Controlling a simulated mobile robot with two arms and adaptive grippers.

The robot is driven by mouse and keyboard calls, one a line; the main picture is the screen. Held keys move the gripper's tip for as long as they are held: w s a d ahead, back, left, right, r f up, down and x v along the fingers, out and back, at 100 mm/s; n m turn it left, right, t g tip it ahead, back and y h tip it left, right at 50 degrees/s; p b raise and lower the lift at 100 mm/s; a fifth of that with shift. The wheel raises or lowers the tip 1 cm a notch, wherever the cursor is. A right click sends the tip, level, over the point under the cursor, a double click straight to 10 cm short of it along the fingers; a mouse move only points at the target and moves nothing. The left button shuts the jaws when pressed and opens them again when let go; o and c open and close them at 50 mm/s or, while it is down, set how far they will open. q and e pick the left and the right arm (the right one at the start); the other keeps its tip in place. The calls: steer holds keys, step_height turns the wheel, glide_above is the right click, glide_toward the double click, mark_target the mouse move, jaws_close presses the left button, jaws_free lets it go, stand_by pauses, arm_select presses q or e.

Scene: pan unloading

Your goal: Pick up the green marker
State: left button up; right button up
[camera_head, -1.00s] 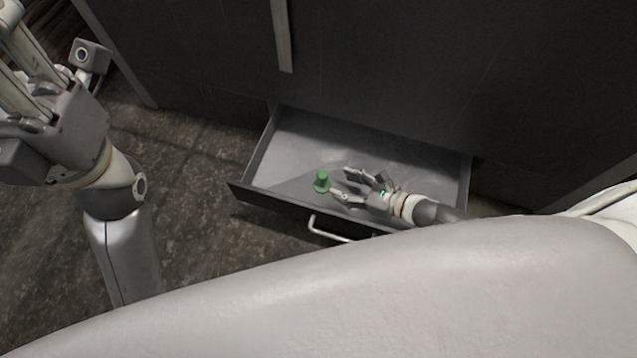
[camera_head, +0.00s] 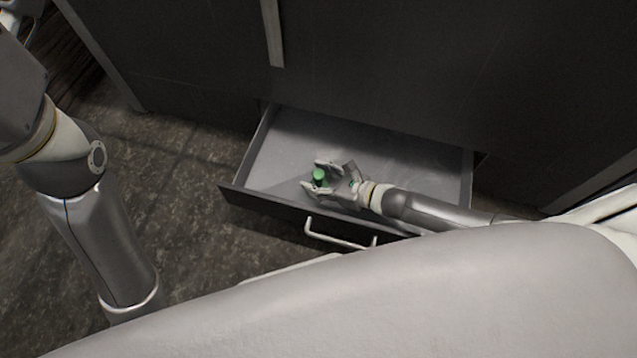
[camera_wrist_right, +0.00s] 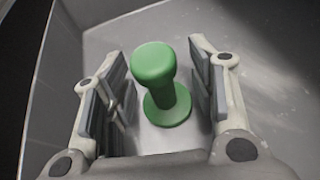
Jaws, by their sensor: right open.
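The green marker (camera_head: 319,176) stands upright in the open drawer (camera_head: 400,160), near its front left part. In the right wrist view the marker (camera_wrist_right: 158,80) has a round knob top, a narrower stem and a wide round base. My right gripper (camera_head: 312,178) is open, with one finger on each side of the marker. In the right wrist view, gaps show between the marker and both fingers of the right gripper (camera_wrist_right: 160,85). My left arm is at the left of the head view, and its gripper is out of the picture.
The drawer's front panel with a pale bar handle (camera_head: 338,236) lies below my right gripper. Dark cabinet fronts (camera_head: 400,70) rise behind the drawer. The rest of the drawer floor is bare. Dark stone floor (camera_head: 190,190) lies to the left.

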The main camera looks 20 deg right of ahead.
jaws_close()
steer(key=shift+r, duration=0.1)
steer(key=shift+r, duration=0.1)
stand_by(0.3)
